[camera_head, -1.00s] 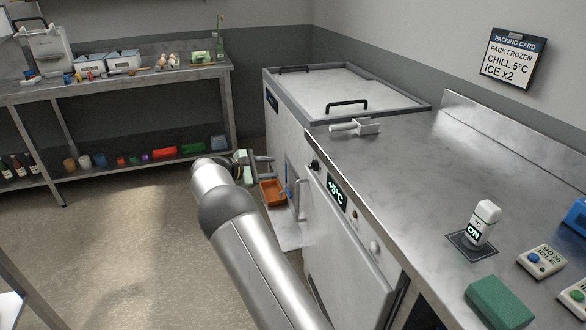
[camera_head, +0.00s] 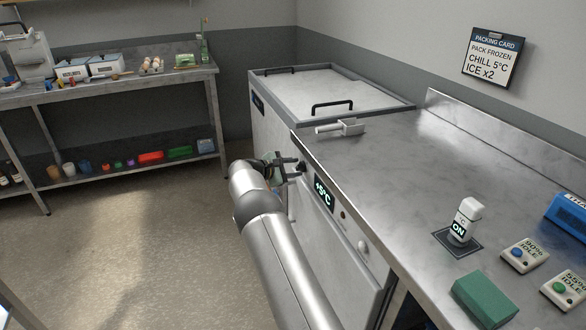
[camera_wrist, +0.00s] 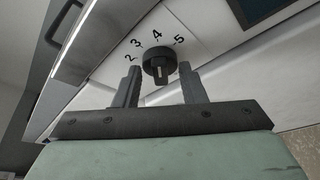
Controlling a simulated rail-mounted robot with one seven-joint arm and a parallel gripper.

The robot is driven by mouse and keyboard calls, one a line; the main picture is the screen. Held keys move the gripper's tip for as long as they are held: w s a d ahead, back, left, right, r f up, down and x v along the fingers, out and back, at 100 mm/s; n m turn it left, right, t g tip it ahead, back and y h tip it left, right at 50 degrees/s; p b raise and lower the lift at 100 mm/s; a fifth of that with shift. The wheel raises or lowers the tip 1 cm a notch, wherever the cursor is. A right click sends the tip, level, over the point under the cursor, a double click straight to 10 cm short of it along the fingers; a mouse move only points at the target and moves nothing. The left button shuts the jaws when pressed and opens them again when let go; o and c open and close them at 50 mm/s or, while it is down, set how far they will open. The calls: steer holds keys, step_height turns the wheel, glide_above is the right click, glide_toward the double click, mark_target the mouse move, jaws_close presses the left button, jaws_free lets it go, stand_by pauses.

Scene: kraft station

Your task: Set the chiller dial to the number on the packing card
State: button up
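The packing card (camera_head: 492,56) on the wall reads "PACK FROZEN, CHILL 5°C, ICE x2". The chiller display (camera_head: 324,195) on the counter front reads "+5°C". The dark round chiller dial (camera_wrist: 158,62) is in the wrist view, with the numbers 2, 3, 4 and 5 arched above it. A pale mark shows on its lower face; I cannot tell for sure which number it indicates. My gripper (camera_wrist: 158,76) is open, one finger on each side of the dial, with visible gaps. In the head view my gripper (camera_head: 284,167) is at the counter's front left corner.
A chest freezer (camera_head: 330,88) stands beyond the counter. A scoop-like metal tool (camera_head: 341,128) lies on the counter (camera_head: 400,165). A white "ON" device (camera_head: 466,220), a green block (camera_head: 486,297) and idle-labelled button boxes (camera_head: 525,255) are at the right. Floor at left is clear.

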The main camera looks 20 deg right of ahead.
jaws_close()
steer(key=shift+f+b, duration=0.2)
steer(key=shift+b, duration=0.4)
steer(key=m+t+b, duration=0.1)
steer(key=b, duration=0.3)
steer(key=shift+s+f, duration=0.1)
steer(key=shift+f, duration=0.25)
steer(key=m+h+b, duration=0.1)
steer(key=m+b, duration=0.1)
steer(key=b, duration=0.4)
steer(key=m+t+h+b, duration=0.1)
steer(key=m+b, duration=0.2)
steer(key=b, duration=0.4)
steer(key=shift+s+f+t, duration=0.1)
steer(key=shift+s+t, duration=0.1)
steer(key=shift+t, duration=0.1)
